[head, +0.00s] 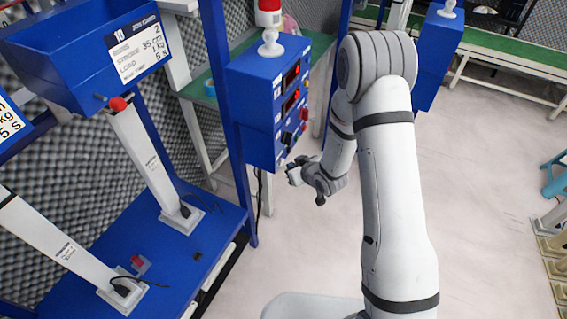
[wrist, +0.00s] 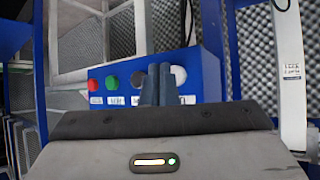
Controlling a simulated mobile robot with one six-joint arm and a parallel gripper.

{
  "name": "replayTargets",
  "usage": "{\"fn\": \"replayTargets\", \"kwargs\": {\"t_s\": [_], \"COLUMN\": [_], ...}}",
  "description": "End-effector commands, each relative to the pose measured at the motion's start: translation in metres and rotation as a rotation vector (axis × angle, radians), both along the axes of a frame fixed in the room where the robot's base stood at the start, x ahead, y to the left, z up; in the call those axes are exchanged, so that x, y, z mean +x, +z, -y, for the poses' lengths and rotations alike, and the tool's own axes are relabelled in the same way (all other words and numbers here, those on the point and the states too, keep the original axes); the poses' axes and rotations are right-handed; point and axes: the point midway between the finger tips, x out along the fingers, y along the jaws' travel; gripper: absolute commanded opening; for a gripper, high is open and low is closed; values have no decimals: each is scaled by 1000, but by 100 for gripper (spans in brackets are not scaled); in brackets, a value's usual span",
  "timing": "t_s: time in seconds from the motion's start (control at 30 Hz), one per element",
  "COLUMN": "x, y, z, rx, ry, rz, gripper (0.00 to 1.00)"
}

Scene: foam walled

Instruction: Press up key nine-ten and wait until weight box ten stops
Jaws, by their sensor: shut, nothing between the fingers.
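Weight box ten (head: 85,58) is a blue box with a white label marked 10, raised on a slanted white column in the head view. The blue control box (head: 262,85) stands right of it, with displays and keys on its right face. My gripper (head: 296,172) is low beside that box; its fingers (wrist: 160,84) are shut and empty. In the wrist view they stand before a blue panel (wrist: 205,88) with a red button (wrist: 92,85), a green button (wrist: 112,82) and pale round keys, partly covered by the fingers. The labels are unreadable, so I cannot tell which is up key nine-ten, or whether the fingers touch anything.
A blue post (head: 222,110) rises beside the control box. Another white column (head: 60,245) stands on the blue base (head: 190,255) at lower left.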

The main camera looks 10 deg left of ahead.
Motion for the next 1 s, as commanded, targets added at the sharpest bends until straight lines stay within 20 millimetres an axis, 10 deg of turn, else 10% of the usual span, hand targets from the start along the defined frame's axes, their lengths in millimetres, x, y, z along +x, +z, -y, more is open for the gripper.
{"fn": "replayTargets", "kwargs": {"t_s": [1.0], "x": [5], "y": [0], "z": [-11], "rx": [1], "ry": [0], "rz": [1], "gripper": [0]}}
